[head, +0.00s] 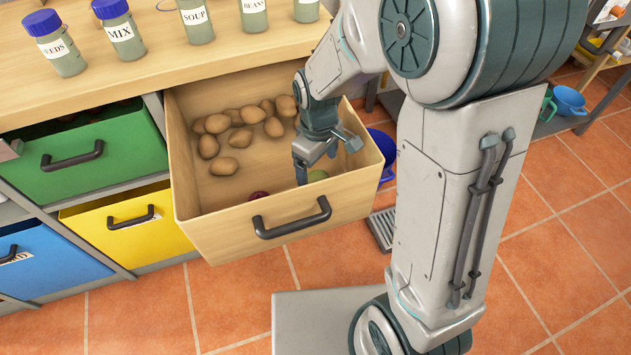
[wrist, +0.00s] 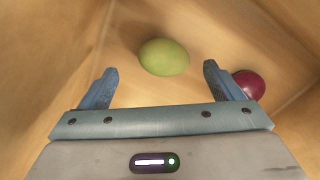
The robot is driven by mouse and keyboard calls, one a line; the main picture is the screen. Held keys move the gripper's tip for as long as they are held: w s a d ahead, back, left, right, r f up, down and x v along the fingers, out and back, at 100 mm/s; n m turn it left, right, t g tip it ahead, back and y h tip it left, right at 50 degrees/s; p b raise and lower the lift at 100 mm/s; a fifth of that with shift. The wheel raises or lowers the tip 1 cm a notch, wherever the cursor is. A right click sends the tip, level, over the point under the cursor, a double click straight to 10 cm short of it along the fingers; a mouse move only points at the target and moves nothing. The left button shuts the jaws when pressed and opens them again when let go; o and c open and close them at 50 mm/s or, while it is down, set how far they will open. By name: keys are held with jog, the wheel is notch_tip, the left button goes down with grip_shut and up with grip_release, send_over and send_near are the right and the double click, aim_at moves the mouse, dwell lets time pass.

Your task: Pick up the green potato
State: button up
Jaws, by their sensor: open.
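The green potato (wrist: 164,57) lies on the floor of the open wooden drawer (head: 285,219). In the wrist view it is just beyond my gripper (wrist: 158,84), in line with the gap between the fingertips. My gripper is open and empty, with no finger touching the potato that I can see.
A dark red round item (wrist: 249,85) lies beside the right finger. Several brown potatoes (head: 224,166) lie toward the back left of the drawer. Drawer walls stand close around my gripper. Labelled jars (head: 122,36) stand on the counter above.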

aim_at(315, 176)
jog(key=f, duration=0.1)
jog(key=f+b, duration=0.1)
jog(key=f, duration=0.1)
jog(key=f+b, duration=0.1)
jog(key=f, duration=0.1)
jog(key=shift+s+a+f, duration=0.1)
jog(key=shift+s+a, duration=0.05)
jog(key=shift+a, duration=0.15)
jog(key=c, duration=1.1)
